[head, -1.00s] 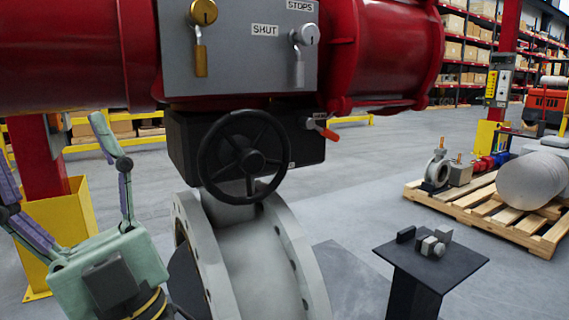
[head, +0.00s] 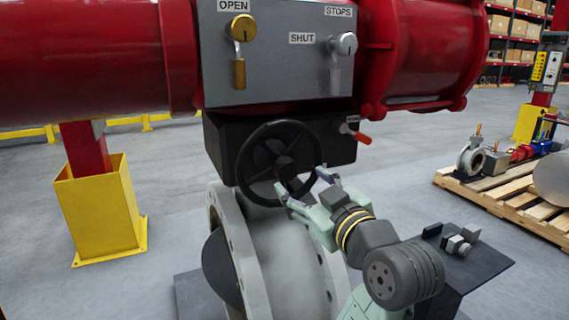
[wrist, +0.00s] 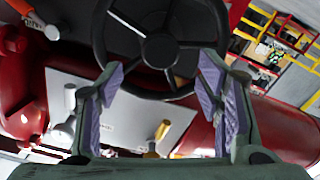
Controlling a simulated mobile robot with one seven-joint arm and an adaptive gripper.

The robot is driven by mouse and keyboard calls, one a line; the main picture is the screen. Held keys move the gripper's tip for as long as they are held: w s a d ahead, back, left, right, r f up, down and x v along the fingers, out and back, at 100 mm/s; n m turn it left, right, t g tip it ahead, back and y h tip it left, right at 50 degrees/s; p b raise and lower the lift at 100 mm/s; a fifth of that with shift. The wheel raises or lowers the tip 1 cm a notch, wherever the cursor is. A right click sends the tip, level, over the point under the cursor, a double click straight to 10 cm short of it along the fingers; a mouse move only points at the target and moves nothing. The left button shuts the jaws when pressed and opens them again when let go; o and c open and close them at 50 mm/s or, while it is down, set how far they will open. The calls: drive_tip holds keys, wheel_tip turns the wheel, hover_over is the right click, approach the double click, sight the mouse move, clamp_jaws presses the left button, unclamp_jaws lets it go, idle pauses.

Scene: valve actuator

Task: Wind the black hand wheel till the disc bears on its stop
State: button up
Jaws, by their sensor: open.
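The black hand wheel (head: 279,163) is mounted on the front of a dark gearbox (head: 225,135) in the middle of the head view. It also shows at the top of the wrist view (wrist: 160,45). My gripper (head: 300,190) is at the lower right of the wheel rim, with its fingers open. In the wrist view the purple-padded fingers (wrist: 165,95) stand apart, with the lower rim between or just beyond their tips. I cannot tell whether they touch it. The dark disc (head: 222,268) shows partly inside the grey flanged valve body (head: 285,265); its stop is not visible.
A grey panel (head: 280,85) with OPEN, SHUT and STOPS labels, a brass lock and a silver lock sits above. An orange-tipped lever (head: 357,133) is right of the wheel. A small dark stand (head: 485,262) with metal blocks and a pallet (head: 500,195) are right.

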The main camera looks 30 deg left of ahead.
sight(289, 172)
drive_tip(key=p+x, duration=0.1)
drive_tip(key=x, duration=0.8)
drive_tip(key=shift+a+p, duration=0.2)
drive_tip(key=shift+p, duration=0.2)
clamp_jaws()
